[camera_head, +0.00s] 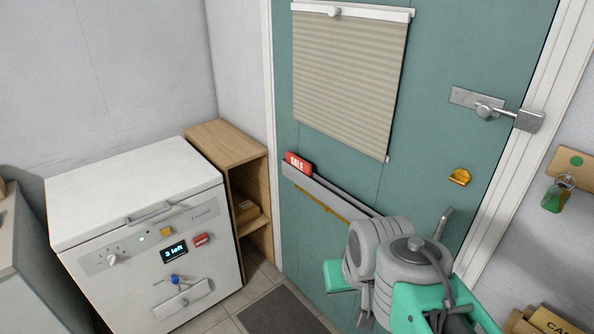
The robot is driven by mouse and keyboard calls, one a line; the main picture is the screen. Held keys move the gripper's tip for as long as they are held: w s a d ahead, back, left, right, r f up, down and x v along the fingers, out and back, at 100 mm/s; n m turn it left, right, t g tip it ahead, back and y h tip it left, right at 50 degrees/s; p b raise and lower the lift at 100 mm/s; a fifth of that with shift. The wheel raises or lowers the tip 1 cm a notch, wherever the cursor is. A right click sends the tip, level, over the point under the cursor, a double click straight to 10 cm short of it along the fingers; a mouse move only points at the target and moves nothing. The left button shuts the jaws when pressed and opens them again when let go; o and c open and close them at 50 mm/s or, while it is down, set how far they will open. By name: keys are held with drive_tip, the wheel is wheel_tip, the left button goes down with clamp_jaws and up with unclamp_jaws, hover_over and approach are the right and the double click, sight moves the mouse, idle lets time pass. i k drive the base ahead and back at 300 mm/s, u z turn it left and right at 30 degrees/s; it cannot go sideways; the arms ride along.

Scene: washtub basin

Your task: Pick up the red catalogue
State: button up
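The red catalogue (298,162), with white lettering that looks like "SALE", stands in a long grey rack (325,190) fixed across the green door. It sits at the rack's left end, and only its upper part shows above the rack's edge. My grey and green arm covers the lower right of the picture, to the right of the catalogue and apart from it. No gripper fingers can be made out, so my gripper is not visible.
A white chest appliance (140,210) and an open wooden shelf (225,145) holding a carton stand left of the door. A pleated blind (348,80) hangs above the rack. A dark mat (280,312) lies below.

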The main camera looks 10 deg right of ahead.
sight(295, 161)
drive_tip(key=u, duration=0.5)
drive_tip(key=i, duration=0.75)
drive_tip(key=u, duration=0.35)
drive_tip(key=i, duration=1.05)
drive_tip(key=z, duration=0.45)
